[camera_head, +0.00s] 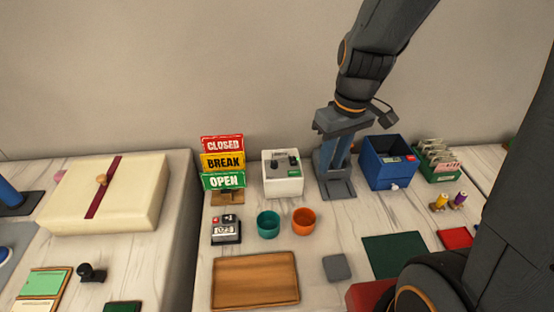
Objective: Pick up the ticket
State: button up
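Several pale cards that look like tickets (438,153) stand in a green holder (437,176) at the back right. I cannot tell which one the task means. My gripper (335,163) hangs pointing down from the arm at the back middle, left of the holder and apart from it. Its fingers overlap a dark grey-blue stand behind or below them, so their gap is unclear. I see no ticket at the gripper.
A blue box (388,163) stands between my gripper and the green holder. A white device (283,180) is to the left. Teal (268,224) and orange (304,221) cups and a wooden tray (255,281) are nearer. Yellow and purple spools stand before the holder.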

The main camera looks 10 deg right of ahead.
jog(key=w+a+f+n+y, duration=0.1)
jog(key=w+a+n+y, duration=0.45)
jog(key=w+n, duration=0.85)
jog(key=shift+g+h, duration=0.3)
jog(key=shift+h, duration=0.65)
jog(key=shift+w+a+p+x, duration=0.25)
jog(key=shift+p+x, duration=0.35)
jog(key=shift+x, duration=0.8)
jog(key=shift+w+p+x, duration=0.35)
jog(key=shift+p+x, duration=0.2)
jog(key=shift+x, duration=0.8)
jog(key=shift+w+a+p+x, duration=0.25)
jog(key=shift+p+x, duration=0.35)
jog(key=shift+x, duration=0.8)
jog(key=shift+d+r, duration=0.1)
jog(key=shift+r, duration=0.05)
grip_shut()
